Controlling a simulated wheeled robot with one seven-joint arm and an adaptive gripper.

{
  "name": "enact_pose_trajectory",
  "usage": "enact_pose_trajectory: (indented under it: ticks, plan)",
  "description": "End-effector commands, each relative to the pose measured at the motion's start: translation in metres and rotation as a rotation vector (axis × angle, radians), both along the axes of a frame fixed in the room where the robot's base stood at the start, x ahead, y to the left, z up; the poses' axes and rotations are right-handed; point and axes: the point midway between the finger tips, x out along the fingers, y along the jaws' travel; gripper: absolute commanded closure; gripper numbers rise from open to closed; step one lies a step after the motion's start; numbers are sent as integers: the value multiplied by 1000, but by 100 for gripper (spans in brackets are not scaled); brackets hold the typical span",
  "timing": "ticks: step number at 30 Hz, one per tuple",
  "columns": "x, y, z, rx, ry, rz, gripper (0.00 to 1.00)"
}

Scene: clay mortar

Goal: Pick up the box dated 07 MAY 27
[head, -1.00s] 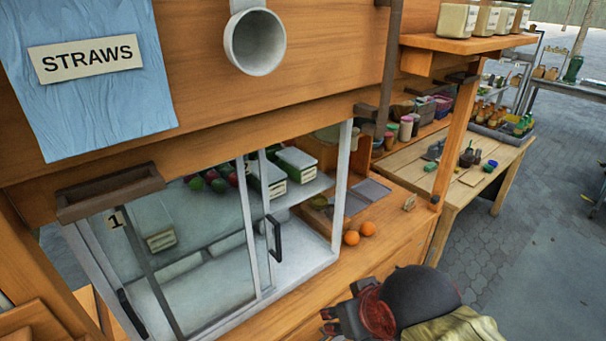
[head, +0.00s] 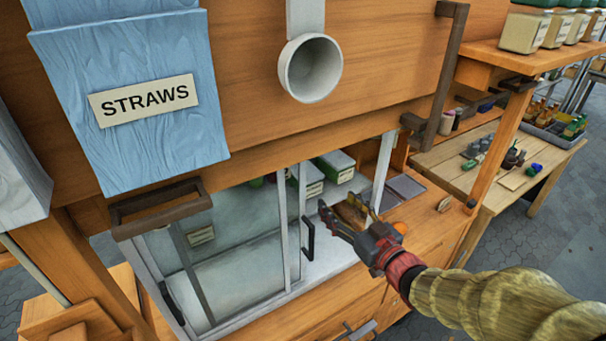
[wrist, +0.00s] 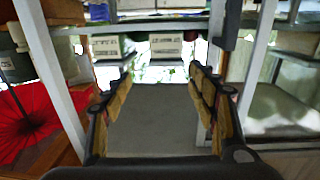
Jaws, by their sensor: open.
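Two pale boxes with green lids stand on the upper shelf of the glass case in the head view, a left box (head: 312,188) and a right box (head: 337,166). Both have printed labels, too small to read a date. Another labelled pale box (head: 201,236) is seen through the glass panel at left. Two pale boxes show ahead in the wrist view, one left (wrist: 110,48) and one right (wrist: 165,46). My gripper (head: 348,209) is open and empty at the case's open right part, below and in front of the boxes. It also shows in the wrist view (wrist: 161,73).
The glass panel with a dark handle (head: 308,240) stands just left of my gripper. A white post (head: 384,172) bounds the opening at right. A white cup-shaped holder (head: 310,68) hangs above.

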Motion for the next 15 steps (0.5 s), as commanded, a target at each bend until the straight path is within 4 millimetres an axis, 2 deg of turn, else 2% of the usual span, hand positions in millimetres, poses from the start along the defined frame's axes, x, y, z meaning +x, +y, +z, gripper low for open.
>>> enact_pose_trajectory:
  ticks: [4,15]
  plan:
    - [3,11,0,23,-17,35,42]
    - [45,38,0,25,-17,34,42]
